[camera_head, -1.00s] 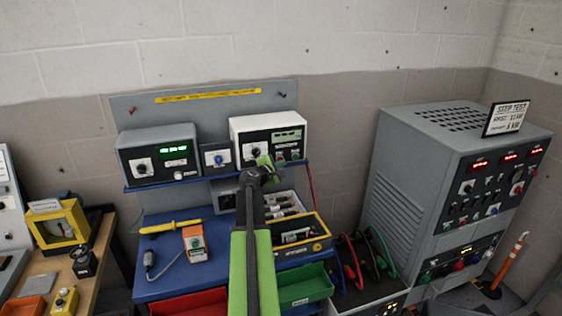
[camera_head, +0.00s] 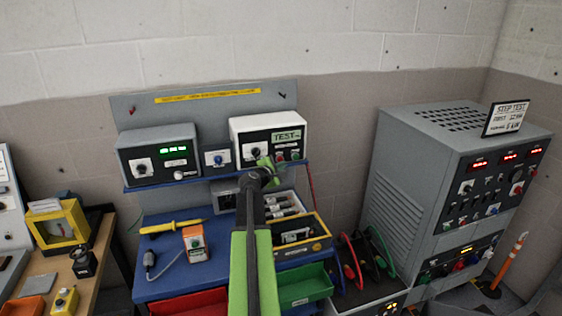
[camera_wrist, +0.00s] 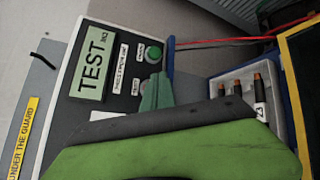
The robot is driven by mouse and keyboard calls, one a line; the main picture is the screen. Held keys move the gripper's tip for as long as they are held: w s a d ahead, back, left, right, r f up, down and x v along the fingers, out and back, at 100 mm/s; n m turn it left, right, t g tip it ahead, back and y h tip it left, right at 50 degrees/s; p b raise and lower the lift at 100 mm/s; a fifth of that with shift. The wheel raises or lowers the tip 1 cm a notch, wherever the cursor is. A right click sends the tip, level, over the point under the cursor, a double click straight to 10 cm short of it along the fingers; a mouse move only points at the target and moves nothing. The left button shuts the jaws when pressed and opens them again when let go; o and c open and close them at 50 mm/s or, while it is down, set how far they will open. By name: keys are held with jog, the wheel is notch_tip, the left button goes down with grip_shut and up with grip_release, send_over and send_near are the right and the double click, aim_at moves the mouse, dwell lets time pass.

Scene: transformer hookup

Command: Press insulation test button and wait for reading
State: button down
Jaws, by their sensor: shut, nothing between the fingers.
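The white insulation tester (camera_head: 240,124) stands on the blue shelf. Its lit display (camera_head: 287,136) shows TEST in large letters. The wrist view also shows the display (camera_wrist: 93,62), with small characters beside the word. A round green button (camera_wrist: 153,54) is uncovered below the display. A second button (camera_wrist: 138,86) beside it is partly hidden by my fingertip. My gripper (camera_head: 266,170) is shut and empty, in front of the tester's lower right face. Its green fingertip (camera_wrist: 157,92) is at the second button; I cannot tell whether they touch.
A grey meter (camera_head: 158,155) with green digits stands left of the tester, with a small blue-knob box (camera_head: 217,159) between. Below are an orange handheld device (camera_head: 195,244) and a yellow-edged tray (camera_head: 318,242). A large grey cabinet (camera_head: 400,185) stands right.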

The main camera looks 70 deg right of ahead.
jog(key=s+a, duration=0.3)
jog(key=a, duration=0.1)
jog(key=shift+s+a, duration=0.3)
jog(key=shift+s, duration=0.1)
dwell(0.7)
